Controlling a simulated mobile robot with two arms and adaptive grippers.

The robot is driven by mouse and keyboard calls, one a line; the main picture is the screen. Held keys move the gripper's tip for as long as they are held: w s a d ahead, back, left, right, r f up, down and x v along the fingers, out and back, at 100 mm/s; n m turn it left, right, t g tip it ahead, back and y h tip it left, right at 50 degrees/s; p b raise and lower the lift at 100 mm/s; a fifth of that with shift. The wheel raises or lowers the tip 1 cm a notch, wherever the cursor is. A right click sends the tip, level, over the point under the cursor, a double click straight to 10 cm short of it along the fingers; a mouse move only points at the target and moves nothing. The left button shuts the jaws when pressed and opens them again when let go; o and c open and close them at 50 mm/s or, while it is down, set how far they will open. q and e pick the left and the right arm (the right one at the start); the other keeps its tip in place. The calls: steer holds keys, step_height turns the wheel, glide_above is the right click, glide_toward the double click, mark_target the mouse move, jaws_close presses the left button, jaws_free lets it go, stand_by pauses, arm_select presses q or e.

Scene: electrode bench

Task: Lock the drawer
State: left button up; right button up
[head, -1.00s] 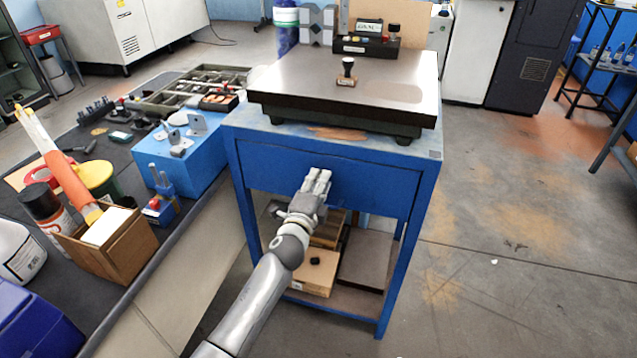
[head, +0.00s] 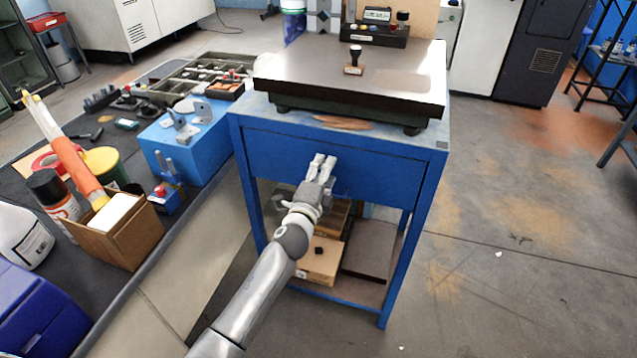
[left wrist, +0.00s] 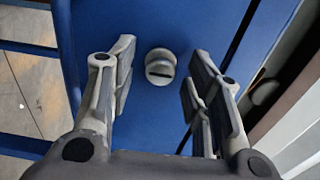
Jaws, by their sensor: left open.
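The blue drawer (head: 373,178) is in the front of the blue stand under a dark surface plate. Its front looks flush with the frame in the head view. A round metal lock with a dark slot (left wrist: 160,67) shows on the blue front in the left wrist view. My left gripper (head: 323,160) is in front of the drawer. In the left wrist view the left gripper (left wrist: 158,85) is open, with one finger on each side of the lock and nothing held. The gripper hides the lock in the head view. My right gripper is not in view.
The surface plate (head: 350,82) on the stand carries a small stamp-like tool (head: 354,62). Cardboard boxes (head: 320,263) sit on the shelf below. A cluttered bench with a blue block (head: 190,140) stands close on the left. The floor on the right is clear.

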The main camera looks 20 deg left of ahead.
arm_select(q)
steer(key=s, duration=1.1)
steer(key=shift+s+a, duration=0.2)
steer(key=shift+s, duration=0.15)
steer(key=shift+f, duration=0.1)
steer(key=s+a+f+n+g+p, duration=0.1)
steer(key=s+f+n+g, duration=0.2)
steer(key=f, duration=0.8)
steer(key=s+f+n+g, duration=0.2)
steer(key=s+f, duration=0.3)
steer(key=f, duration=0.6)
steer(key=s+a+f+n+g+p, duration=0.1)
steer(key=s+f+n+g, duration=0.3)
steer(key=f, duration=0.7)
steer(key=s+a+f+n+g, duration=0.1)
steer(key=s+f, duration=0.5)
steer(key=s, duration=0.6)
steer(key=s+a+f+n+g, duration=0.1)
steer(key=s+f+n+g, duration=0.2)
steer(key=s, duration=1)
steer(key=s+a+f+n+g, duration=0.2)
steer(key=s+f+n+g, duration=0.1)
steer(key=s+f, duration=0.6)
steer(key=s+g+p, duration=0.1)
steer(key=s, duration=0.2)
steer(key=shift+s+f+y, duration=0.15)
steer(key=shift+f+y, duration=0.15)
steer(key=shift+f, duration=0.05)
